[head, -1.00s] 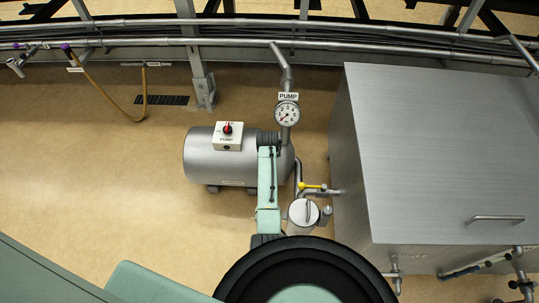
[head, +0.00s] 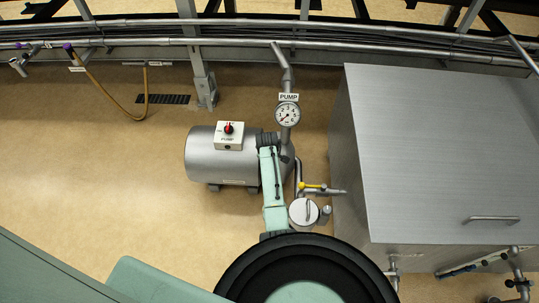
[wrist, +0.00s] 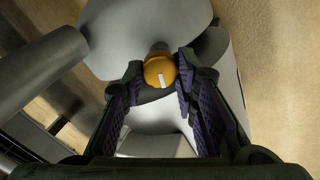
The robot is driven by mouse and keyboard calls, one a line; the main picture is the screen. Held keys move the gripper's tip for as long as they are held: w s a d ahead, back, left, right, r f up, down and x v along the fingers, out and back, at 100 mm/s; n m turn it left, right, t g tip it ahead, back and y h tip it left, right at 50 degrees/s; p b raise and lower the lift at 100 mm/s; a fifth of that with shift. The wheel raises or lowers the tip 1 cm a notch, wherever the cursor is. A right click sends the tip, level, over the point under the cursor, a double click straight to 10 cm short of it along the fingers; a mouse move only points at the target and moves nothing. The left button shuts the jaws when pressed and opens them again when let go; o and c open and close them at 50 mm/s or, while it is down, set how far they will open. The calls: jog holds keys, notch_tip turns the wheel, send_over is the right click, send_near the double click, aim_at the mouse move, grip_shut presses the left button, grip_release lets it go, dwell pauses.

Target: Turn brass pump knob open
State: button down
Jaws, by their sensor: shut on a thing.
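The brass pump knob (wrist: 158,70) is a round orange-gold cap with a white mark, on a grey metal body in the wrist view. My gripper (wrist: 160,78) has a ridged finger on each side of it and is shut on it. In the head view, my pale green arm reaches to the right end of the grey pump (head: 222,168), and the knob and fingertips are hidden there. A white switch box (head: 229,135) with a red switch sits on the pump.
A pump gauge (head: 287,113) stands on the pipe behind my arm. A yellow-handled valve (head: 313,186) and a round-lidded housing (head: 304,211) are close on the right. A large steel cabinet (head: 440,150) fills the right side. The floor at left is open.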

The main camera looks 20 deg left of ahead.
jog(key=shift+n, duration=1.1)
jog(key=c, duration=1.3)
grip_release()
jog(key=v, duration=1.2)
jog(key=shift+s, duration=0.1)
